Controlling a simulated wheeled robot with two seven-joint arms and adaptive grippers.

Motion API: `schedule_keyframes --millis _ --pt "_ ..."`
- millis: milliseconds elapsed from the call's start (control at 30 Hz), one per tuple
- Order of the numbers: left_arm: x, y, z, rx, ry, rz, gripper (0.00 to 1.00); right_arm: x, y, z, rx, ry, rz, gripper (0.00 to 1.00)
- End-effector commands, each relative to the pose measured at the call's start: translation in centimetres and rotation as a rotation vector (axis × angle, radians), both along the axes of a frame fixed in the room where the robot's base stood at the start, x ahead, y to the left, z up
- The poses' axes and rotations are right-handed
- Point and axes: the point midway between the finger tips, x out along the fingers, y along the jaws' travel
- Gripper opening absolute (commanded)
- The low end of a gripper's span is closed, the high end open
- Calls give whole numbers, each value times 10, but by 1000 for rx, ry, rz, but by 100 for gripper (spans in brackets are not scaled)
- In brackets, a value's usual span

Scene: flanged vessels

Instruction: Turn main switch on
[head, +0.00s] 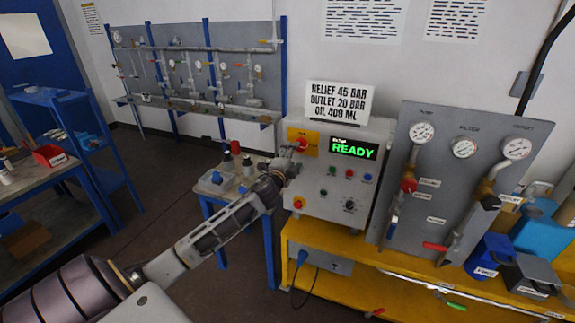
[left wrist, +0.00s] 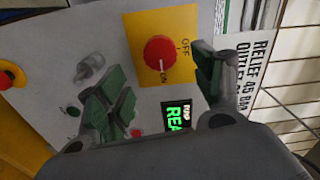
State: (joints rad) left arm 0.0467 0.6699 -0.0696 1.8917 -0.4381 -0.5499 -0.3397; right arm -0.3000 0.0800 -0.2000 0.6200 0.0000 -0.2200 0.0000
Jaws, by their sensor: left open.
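The main switch is a red rotary knob (head: 301,146) on a yellow plate (head: 313,136) at the upper left of the grey control box (head: 372,134). In the left wrist view the knob (left wrist: 160,54) shows turned on its side, with OFF and ON printed on the plate (left wrist: 187,22). The knob's white mark points at ON. The box display (head: 354,149) is lit green and reads READY. My left gripper (head: 291,164) is just in front of the knob; its open fingers (left wrist: 160,78) stand either side of it, apart from it. My right gripper is out of view.
A red emergency button (head: 298,203) and small buttons sit lower on the box. A sign (head: 336,101) stands on top. A gauge panel (head: 452,185) with valves stands to the right on a yellow bench (head: 400,282). A small blue table (head: 208,192) holds bottles behind my arm.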

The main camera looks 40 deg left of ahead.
Motion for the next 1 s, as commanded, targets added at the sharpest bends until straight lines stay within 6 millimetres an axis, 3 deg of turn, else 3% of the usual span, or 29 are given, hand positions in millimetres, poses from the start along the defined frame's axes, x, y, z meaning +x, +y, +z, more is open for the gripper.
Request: schedule_keyframes --millis 600,1000 --pt "-45 -11 -1 0 1 0 67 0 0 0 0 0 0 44" --pt "-52 -12 0 1 0 0 67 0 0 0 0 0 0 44"
